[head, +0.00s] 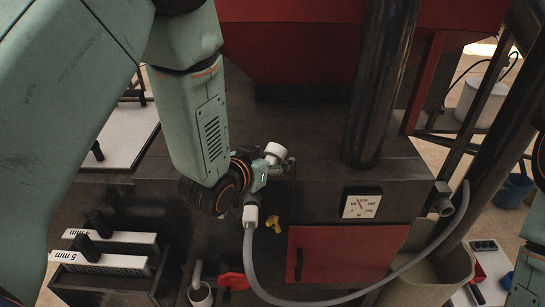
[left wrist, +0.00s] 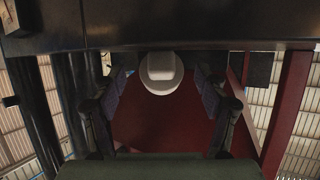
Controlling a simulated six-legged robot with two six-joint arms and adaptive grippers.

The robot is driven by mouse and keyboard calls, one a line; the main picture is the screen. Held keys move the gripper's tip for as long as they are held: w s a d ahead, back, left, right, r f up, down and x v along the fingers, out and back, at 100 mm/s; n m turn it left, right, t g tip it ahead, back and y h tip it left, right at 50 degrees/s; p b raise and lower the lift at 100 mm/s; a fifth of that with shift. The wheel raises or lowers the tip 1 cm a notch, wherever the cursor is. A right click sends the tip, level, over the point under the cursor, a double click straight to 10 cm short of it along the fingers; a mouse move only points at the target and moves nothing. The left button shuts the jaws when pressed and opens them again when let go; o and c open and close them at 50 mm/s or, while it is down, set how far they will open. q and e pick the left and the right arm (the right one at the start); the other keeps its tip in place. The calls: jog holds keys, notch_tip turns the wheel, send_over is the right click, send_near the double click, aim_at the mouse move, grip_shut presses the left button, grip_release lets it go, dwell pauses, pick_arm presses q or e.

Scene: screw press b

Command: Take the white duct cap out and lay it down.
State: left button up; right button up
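The white duct cap (head: 275,151) shows in the head view just beyond my left gripper (head: 264,170), at the dark press body. In the left wrist view the cap (left wrist: 161,72) is a round white piece at the edge of a dark surface. My left gripper's fingers (left wrist: 160,88) stand on either side of it, spread, with a visible gap on each side. The cap's seat is mostly hidden. My right gripper is not in view; only part of my right arm shows at the right edge.
A grey hose with a white fitting (head: 250,215) hangs close below my left gripper. A yellow knob (head: 273,223), red door (head: 340,265), gauge (head: 361,206) and red handwheel (head: 233,281) are nearby. A black column (head: 380,85) rises to the right. A pale board (head: 112,135) lies left.

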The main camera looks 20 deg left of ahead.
aim_at(271, 159)
pick_arm(q)
jog(key=shift+c, duration=0.7)
jog(key=shift+w+f, duration=0.25)
jog(key=shift+w, duration=0.2)
jog(key=c, duration=0.4)
jog(key=shift+a, duration=0.1)
jog(key=shift+c, duration=1)
jog(key=shift+s+r, duration=0.2)
jog(key=shift+s, duration=0.15)
jog(key=c, duration=0.4)
jog(key=shift+w, duration=0.25)
jog(key=shift+c, duration=0.3)
jog(key=shift+w+r, duration=0.1)
jog(key=shift+r, duration=0.15)
jog(key=r, duration=0.8)
jog(key=shift+s, duration=0.3)
jog(key=shift+w+r, duration=0.2)
jog(key=shift+r, duration=0.4)
jog(key=shift+s, duration=0.1)
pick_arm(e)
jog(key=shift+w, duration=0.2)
